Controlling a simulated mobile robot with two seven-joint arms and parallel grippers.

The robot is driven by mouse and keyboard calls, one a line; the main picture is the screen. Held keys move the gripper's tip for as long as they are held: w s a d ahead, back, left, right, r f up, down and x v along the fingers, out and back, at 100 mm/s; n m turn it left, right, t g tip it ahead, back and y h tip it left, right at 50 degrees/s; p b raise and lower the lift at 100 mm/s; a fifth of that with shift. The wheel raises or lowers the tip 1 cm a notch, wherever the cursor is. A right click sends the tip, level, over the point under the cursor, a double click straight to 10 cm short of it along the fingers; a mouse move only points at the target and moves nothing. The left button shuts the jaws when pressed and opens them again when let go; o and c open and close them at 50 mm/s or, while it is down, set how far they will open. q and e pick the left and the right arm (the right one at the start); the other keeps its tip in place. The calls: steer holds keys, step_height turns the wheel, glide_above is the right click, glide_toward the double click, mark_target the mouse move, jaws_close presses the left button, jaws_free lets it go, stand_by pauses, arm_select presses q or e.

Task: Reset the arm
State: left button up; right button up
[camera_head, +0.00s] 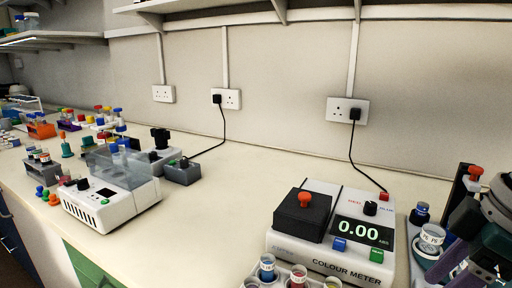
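My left arm and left gripper are not in the head view. At the right edge, a rounded grey and dark part (498,205), apparently of my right arm, is cut off by the frame. Purple and teal pieces show below it. I cannot make out two fingertips there, or whether anything is held. The colour meter (325,262) stands on the bench left of these parts, its display (361,229) reading 0.00. Its black block with an orange knob (305,199) is on top.
Capped vials (267,267) stand in a rack at the front edge. White-lidded containers (432,234) and a dark upright with an orange knob (475,172) are at right. A white machine with a clear cover (110,205) and coloured racks fill the left. The middle bench (225,215) is clear.

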steer(key=s+a+f+m+p, duration=0.2)
steer(key=s+a+m, duration=0.1)
steer(key=s+a, duration=0.55)
steer(key=s+d+r+m+t+h+p, duration=0.1)
steer(key=s+d+r+m+h, duration=0.2)
steer(key=s, duration=0.6)
step_height(320, 180, up, 39)
steer(key=m+y+p, duration=0.1)
steer(key=p, duration=3.7)
steer(key=shift+s+a+m, duration=0.3)
steer(key=shift+s+a, duration=0.1)
steer(key=shift+f, duration=0.1)
